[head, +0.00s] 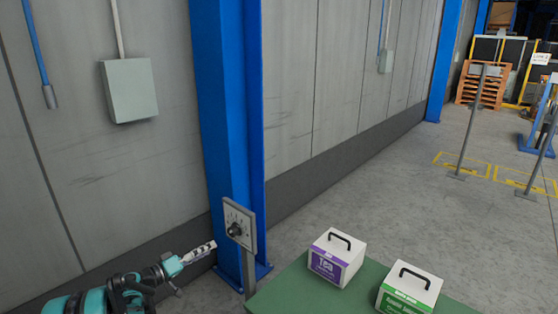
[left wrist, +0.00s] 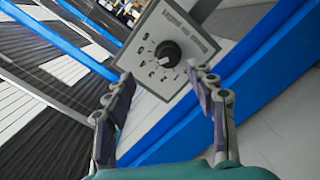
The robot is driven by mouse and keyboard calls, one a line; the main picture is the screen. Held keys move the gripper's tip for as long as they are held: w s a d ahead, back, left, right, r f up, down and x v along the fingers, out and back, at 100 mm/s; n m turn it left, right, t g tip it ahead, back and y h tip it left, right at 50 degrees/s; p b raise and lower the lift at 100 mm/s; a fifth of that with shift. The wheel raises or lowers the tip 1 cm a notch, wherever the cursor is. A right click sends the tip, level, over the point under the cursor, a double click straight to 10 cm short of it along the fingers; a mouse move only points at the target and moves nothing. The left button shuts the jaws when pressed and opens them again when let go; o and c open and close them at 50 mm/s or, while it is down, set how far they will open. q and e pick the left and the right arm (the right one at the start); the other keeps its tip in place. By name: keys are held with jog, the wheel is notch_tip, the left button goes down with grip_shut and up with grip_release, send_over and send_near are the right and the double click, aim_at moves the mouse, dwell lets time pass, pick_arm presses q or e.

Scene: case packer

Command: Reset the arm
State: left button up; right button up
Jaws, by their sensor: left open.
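My left arm comes in at the lower left of the head view. Its gripper (head: 200,252) points right, toward a grey panel with a black rotary knob (head: 235,229) on a post. In the left wrist view my left gripper (left wrist: 165,88) is open and empty, its two fingers apart. The panel's knob (left wrist: 167,54) shows beyond and between the fingertips, with markings around it and a line of lettering. The fingers do not appear to touch the knob. My right gripper is in neither view.
A blue column (head: 228,130) stands right behind the panel. A green table (head: 305,291) at the bottom carries a purple-labelled box (head: 335,258) and a green-labelled box (head: 408,288), both with black handles. Open floor (head: 385,205) lies behind the table. A grey wall runs along the left.

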pick_arm(q)
jog(key=s+d+r+m+g+y, duration=0.1)
jog(key=s+d+r+g+y, duration=0.15)
jog(key=s+d, duration=0.45)
jog(key=s+d+r+g+y, duration=0.2)
jog(key=s+d+r+g, duration=0.1)
jog(key=s+d, duration=0.45)
jog(key=s+a+f+y, duration=0.1)
jog(key=s+f+y, duration=0.1)
jog(key=s, duration=0.9)
jog(key=s+a+f+m+y, duration=0.1)
jog(key=s+y, duration=0.3)
jog(key=s, duration=0.7)
jog(key=shift+s+f, duration=0.3)
jog(key=shift+f, duration=0.05)
jog(key=shift+g+y, duration=0.25)
